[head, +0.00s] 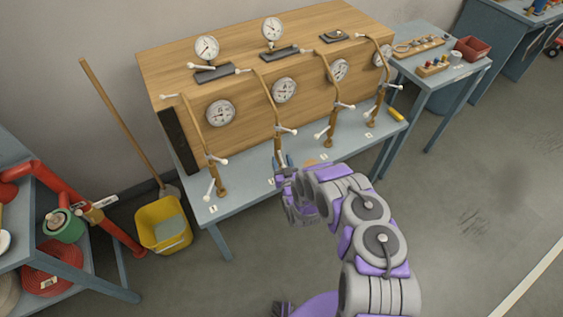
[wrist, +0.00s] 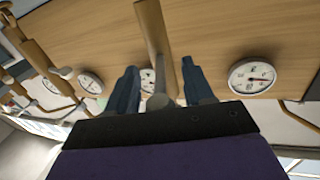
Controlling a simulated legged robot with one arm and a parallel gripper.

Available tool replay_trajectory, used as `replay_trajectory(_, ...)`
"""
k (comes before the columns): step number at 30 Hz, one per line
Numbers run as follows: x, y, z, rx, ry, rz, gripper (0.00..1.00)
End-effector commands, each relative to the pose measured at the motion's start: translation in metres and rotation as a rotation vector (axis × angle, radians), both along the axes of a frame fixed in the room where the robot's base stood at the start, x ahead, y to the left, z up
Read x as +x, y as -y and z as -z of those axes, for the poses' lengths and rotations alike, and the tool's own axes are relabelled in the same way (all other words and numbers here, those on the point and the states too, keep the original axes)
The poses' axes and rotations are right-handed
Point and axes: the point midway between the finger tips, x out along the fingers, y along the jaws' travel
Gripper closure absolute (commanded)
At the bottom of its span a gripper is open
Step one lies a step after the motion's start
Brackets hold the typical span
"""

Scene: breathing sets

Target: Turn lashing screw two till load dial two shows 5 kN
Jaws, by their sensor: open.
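Lashing screw two (head: 272,110) is the second tan post from the left on the bench, with a white-tipped cross handle (head: 285,131) low on it. Load dial two (head: 285,90) is the white round gauge on the wooden panel beside it; its reading is too small to tell. My gripper (head: 281,160) is at the lower part of this post, below the cross handle. In the wrist view my open fingers (wrist: 160,88) stand either side of a tan rod (wrist: 158,45), with gaps. The rod partly hides a dial (wrist: 148,80) behind it.
Similar posts stand left (head: 211,150) and right (head: 331,110), each with protruding handles. The wooden panel (head: 250,118) backs them. A yellow bucket (head: 162,223) is on the floor left of the bench. A side table (head: 443,75) stands right. Floor at right is clear.

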Motion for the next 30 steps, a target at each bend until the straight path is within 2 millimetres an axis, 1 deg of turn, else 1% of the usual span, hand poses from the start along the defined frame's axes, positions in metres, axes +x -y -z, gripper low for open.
replay_trajectory(4,0.0048,-0.0016,0.0002,-0.001,0.0,0.0,0.48)
replay_trajectory(11,0.0052,-0.0019,0.0,-0.001,-0.001,0.0,0.48)
replay_trajectory(14,0.0051,-0.0019,0.0001,-0.001,-0.001,0.0,0.56)
replay_trajectory(27,0.005,-0.002,0.0001,-0.001,0.0,-0.001,0.98)
replay_trajectory(28,0.005,-0.002,0.0001,-0.001,0.0,-0.001,1.0)
replay_trajectory(30,0.005,-0.002,0.0,-0.001,0.0,-0.001,1.0)
